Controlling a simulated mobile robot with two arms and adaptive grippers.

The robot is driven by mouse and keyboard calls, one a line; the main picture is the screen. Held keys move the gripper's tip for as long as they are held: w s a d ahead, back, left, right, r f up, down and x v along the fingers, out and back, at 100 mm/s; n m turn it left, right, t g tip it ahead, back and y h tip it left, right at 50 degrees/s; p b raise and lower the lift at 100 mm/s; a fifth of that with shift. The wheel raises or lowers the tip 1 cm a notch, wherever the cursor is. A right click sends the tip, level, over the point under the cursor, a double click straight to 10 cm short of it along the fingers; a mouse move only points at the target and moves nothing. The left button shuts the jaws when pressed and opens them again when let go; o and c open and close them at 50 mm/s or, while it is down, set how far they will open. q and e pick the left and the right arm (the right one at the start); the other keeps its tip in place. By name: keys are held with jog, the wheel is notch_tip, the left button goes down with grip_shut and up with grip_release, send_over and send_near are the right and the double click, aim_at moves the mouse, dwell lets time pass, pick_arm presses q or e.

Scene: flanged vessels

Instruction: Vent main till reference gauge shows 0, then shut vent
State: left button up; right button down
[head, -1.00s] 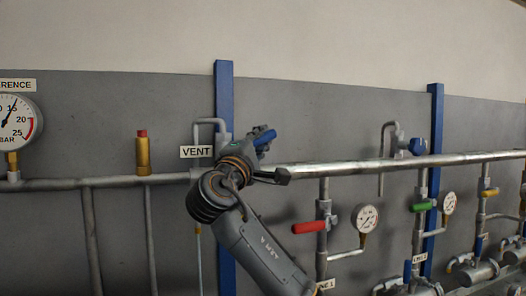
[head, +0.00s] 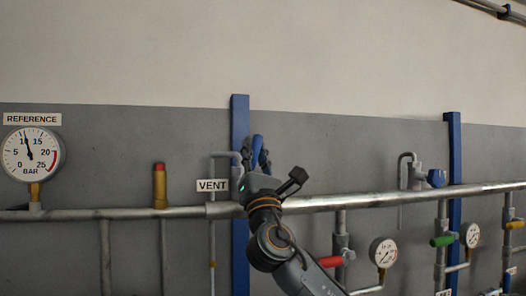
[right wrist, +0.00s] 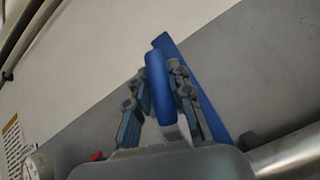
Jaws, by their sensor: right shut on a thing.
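The REFERENCE gauge (head: 31,154) is at the far left of the head view; its needle points just left of straight up, between 10 and 15 bar. The VENT label (head: 212,185) hangs by a thin bent vent pipe (head: 213,225) on the main pipe. The blue vent handle (head: 257,148) stands roughly upright. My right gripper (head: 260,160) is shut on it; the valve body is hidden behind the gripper. In the right wrist view the blue handle (right wrist: 157,82) lies between the two fingers. My left gripper is out of view.
The main pipe (head: 400,199) runs across the wall. A blue post (head: 240,130) stands right behind the vent. A brass fitting with a red cap (head: 160,185) is to the left. A red lever (head: 331,262), small gauges and a second blue-handled valve (head: 436,178) are to the right.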

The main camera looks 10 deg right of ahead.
jog(key=n+y, duration=0.2)
jog(key=a+n+y+p, duration=0.1)
jog(key=n+y, duration=0.2)
jog(key=shift+a+r, duration=0.15)
jog(key=shift+a, duration=0.05)
jog(key=shift+a+n+g+y+p, duration=0.25)
jog(key=shift+n+y+p, duration=0.05)
jog(key=shift+n+y, duration=0.5)
jog(key=shift+a+n+g+y+p, duration=0.25)
jog(key=shift+n+y+p, duration=0.05)
jog(key=shift+n+y, duration=0.45)
jog(key=c, duration=1.2)
grip_release()
jog(key=v, duration=1.2)
